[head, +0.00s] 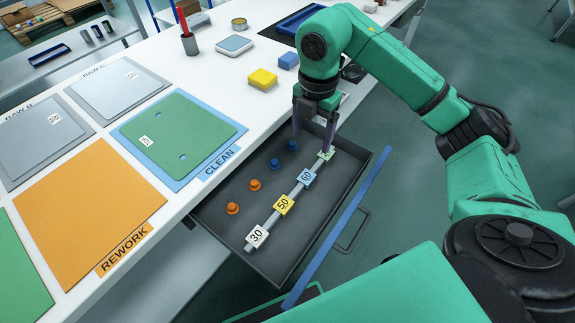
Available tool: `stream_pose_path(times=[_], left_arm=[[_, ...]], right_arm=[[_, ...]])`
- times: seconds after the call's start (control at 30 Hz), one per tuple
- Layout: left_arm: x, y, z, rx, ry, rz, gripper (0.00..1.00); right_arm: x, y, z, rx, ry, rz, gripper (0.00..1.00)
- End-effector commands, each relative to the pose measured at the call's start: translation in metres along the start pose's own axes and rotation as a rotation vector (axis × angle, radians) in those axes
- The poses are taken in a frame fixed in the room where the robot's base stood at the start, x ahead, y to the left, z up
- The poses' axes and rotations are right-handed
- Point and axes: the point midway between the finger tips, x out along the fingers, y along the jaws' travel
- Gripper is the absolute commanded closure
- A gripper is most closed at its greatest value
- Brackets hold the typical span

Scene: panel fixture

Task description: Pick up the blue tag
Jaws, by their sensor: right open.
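The blue tag (306,177), marked 60, sits on a grey rail (295,190) inside an open dark drawer (278,271). A yellow tag (284,204) marked 50 and a white tag (257,236) marked 30 sit nearer on the same rail. A green tag (326,154) sits at its far end, partly hidden by a finger. My right gripper (313,140) is open and points down over the far end of the drawer, around the green tag's end of the rail and beyond the blue tag. My left gripper is not in view.
Two blue knobs (275,164) and two orange knobs (233,208) stand in the drawer left of the rail. A blue bar (340,225) runs along the drawer's right side. Yellow (262,79) and blue sponges (288,60) lie on the white table behind. Mats and panels cover the left.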

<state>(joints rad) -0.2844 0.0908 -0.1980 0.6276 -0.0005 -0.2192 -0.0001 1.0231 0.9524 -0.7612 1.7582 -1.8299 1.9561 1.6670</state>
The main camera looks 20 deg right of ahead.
Motion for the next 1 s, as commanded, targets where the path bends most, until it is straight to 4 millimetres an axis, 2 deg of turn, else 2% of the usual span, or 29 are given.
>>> stream_pose_path(times=[0.17,0.33,0.53,0.7,0.8,0.97,1.0], left_arm=[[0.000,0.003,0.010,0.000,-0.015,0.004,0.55],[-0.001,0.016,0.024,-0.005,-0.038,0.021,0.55],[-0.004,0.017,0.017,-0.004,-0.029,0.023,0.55],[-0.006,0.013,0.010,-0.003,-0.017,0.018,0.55],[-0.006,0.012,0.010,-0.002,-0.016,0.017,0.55],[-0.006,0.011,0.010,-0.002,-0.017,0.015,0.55],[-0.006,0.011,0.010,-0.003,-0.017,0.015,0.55]], right_arm=[[0.037,-0.001,0.000,0.000,0.003,-0.007,0.20],[0.078,-0.001,-0.001,0.001,0.002,-0.005,0.20],[0.104,0.001,-0.002,-0.001,0.003,-0.004,0.20],[0.137,0.003,-0.004,0.000,0.002,-0.003,0.20],[0.143,0.003,-0.004,-0.001,0.002,0.000,0.20],[0.143,0.004,-0.004,-0.001,0.001,0.000,0.20],[0.143,0.004,-0.004,-0.001,0.001,0.000,0.35]])
